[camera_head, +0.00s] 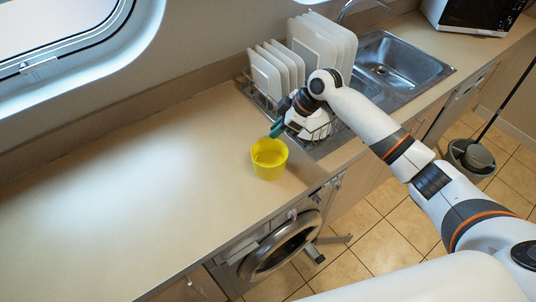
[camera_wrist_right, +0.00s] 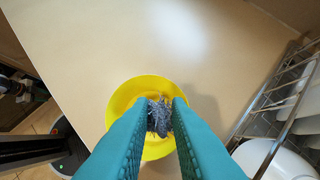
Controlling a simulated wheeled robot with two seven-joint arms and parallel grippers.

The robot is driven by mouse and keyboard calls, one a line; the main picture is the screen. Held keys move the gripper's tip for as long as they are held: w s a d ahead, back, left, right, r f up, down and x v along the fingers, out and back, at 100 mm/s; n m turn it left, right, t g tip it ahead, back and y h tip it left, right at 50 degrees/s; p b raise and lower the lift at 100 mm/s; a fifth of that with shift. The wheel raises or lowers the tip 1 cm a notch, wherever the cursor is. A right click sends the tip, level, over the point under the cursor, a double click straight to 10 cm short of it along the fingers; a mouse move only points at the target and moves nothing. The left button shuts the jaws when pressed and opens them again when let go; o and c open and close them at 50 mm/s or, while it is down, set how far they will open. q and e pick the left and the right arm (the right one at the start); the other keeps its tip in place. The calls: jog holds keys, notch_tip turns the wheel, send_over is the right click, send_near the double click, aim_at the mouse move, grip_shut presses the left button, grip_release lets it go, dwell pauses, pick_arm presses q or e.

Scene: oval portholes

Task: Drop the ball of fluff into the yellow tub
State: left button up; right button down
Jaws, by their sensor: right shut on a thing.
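The yellow tub (camera_head: 269,160) stands on the counter near its front edge, just left of the dish rack. My right gripper (camera_head: 277,130) is above the tub at its back right side in the head view. In the right wrist view the teal fingers of the gripper (camera_wrist_right: 158,115) are shut on a grey, stringy ball of fluff (camera_wrist_right: 159,117). The fluff appears over the opening of the yellow tub (camera_wrist_right: 120,98). The fluff cannot be made out in the head view. My left gripper is not in view.
A wire dish rack (camera_head: 262,98) with white plates (camera_head: 268,78) stands right of the tub, close to my right arm. A steel sink (camera_head: 395,65) lies beyond it. The counter (camera_head: 130,190) left of the tub is clear. A washing machine (camera_head: 280,245) is below.

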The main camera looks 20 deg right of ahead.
jog(key=b, duration=0.5)
send_over(277, 158)
notch_tip(277, 158, down, 6)
jog(key=shift+s+r, duration=0.1)
jog(key=shift+r, duration=0.15)
jog(key=shift+s+r, duration=0.15)
jog(key=c, duration=1.3)
grip_release()
jog(key=b+v, duration=0.2)
jog(key=v, duration=1)
